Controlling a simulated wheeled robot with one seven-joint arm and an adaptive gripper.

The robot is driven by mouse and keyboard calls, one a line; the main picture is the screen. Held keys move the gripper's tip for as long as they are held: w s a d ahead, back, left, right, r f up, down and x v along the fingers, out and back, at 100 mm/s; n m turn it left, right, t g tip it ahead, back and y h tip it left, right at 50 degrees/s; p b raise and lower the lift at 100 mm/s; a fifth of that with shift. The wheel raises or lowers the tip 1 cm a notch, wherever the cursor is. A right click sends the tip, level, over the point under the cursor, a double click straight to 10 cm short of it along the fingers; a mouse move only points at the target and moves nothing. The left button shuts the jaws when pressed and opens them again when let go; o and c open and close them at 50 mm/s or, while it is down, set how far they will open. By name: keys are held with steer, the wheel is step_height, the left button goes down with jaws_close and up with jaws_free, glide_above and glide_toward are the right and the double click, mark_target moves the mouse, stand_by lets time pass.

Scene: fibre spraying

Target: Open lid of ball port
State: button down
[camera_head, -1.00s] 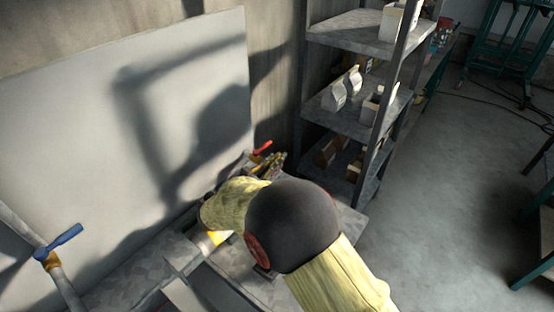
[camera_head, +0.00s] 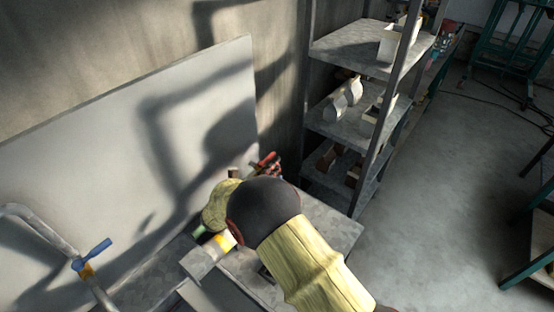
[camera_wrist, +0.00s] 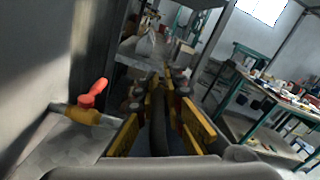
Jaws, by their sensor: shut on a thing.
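My gripper (camera_wrist: 165,90) shows in the wrist view with yellow-edged fingers closed around a dark, curved bar-like part (camera_wrist: 158,125). I cannot tell if this part is the ball port lid or its handle. In the head view my gripper (camera_head: 272,172) is small, beyond my yellow-sleeved arm, at the far end of the grey bench. A red valve handle (camera_head: 266,157) is close beside it. The red handle (camera_wrist: 92,92) on a yellow fitting (camera_wrist: 82,115) stands left of the fingers in the wrist view. My arm hides much of the port area.
A blue-handled valve (camera_head: 92,254) on a grey pipe is at the lower left. A large pale panel (camera_head: 110,140) stands behind the bench. A metal shelf (camera_head: 340,125) with containers rises right of the bench. Open floor (camera_head: 440,190) lies further right.

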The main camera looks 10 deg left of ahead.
steer(key=shift+w+a+f+n+p, duration=0.2)
steer(key=shift+w+a+n+p, duration=0.45)
steer(key=shift+n+p, duration=0.9)
steer(key=shift+w+a+f+n+p, duration=0.2)
steer(key=shift+a+n+p, duration=0.8)
steer(key=shift+n, duration=1.05)
steer(key=shift+w+a+f+n+p, duration=0.2)
steer(key=shift+w+a+n+p, duration=0.4)
steer(key=shift+n+p, duration=1)
steer(key=shift+s+a+f+n, duration=0.1)
steer(key=shift+s+a+n, duration=0.05)
steer(key=shift+n, duration=0.15)
steer(key=c, duration=2.2)
jaws_free()
steer(key=shift+o, duration=1.4)
steer(key=v, duration=1.2)
